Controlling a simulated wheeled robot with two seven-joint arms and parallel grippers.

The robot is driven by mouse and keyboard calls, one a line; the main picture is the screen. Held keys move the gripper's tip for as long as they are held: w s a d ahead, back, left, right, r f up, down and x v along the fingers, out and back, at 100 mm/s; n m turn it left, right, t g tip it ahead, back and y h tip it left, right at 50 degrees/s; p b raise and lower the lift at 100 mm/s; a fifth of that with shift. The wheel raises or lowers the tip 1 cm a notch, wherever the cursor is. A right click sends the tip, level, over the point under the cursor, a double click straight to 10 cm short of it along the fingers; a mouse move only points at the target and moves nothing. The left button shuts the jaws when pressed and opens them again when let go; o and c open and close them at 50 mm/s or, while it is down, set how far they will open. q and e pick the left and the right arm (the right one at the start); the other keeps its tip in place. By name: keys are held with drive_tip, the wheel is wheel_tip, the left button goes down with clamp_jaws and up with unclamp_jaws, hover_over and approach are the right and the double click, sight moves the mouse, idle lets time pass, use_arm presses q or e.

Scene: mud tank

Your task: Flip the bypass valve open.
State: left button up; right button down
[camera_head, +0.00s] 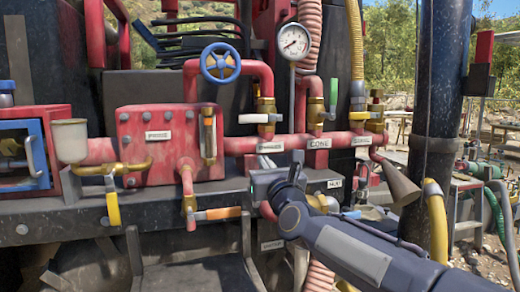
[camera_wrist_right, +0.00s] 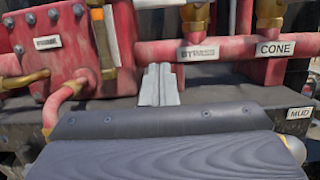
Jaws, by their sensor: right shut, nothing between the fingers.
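The bypass valve (camera_head: 265,105) is a brass body on the red pipe, above the BYPASS label (camera_head: 268,147). Its white handle (camera_head: 255,118) lies level, pointing left. In the right wrist view the brass body (camera_wrist_right: 195,17) shows at the top edge, with part of the pale handle (camera_wrist_right: 155,3) cut off by the frame. My right gripper (camera_head: 298,157) is shut and empty, below and right of the handle and apart from it. In the right wrist view its closed fingers (camera_wrist_right: 160,83) point up toward the pipe, left of the label. My left gripper is out of view.
The CONE valve's green handle (camera_head: 333,93) stands upright to the right. A pressure gauge (camera_head: 293,42) and a blue handwheel (camera_head: 221,63) rise above the pipe. An orange handle (camera_head: 218,213) is low left. The MUD label (camera_head: 335,184) is beside my gripper.

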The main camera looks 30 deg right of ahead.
sight(261, 119)
drive_tip(key=w+d+r+p, duration=0.2)
drive_tip(key=w+r+p, duration=0.4)
drive_tip(key=w, duration=0.2)
drive_tip(key=shift+w, duration=0.2)
